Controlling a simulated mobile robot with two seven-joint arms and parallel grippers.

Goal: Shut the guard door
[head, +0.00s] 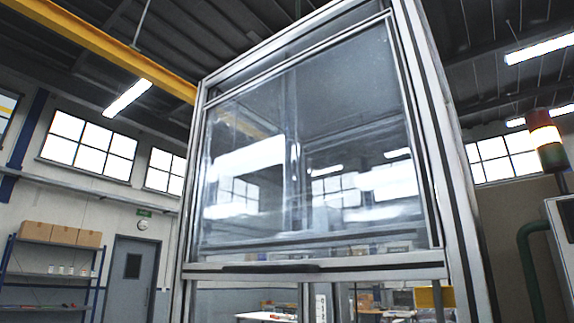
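The guard door (310,150) is a large clear panel in a metal frame, facing me in the upper part of the machine enclosure. Its bottom rail (340,266) runs across the enclosure, with a dark strip like a handle (270,268) on it. Below the rail the front looks open, and I see through to the room behind. The lower end of the opening is outside the picture. Neither of my grippers is in view.
Aluminium posts stand at the left (188,200) and right (445,150) of the door. Shelves with boxes (60,234) and a grey door (128,280) are far left.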

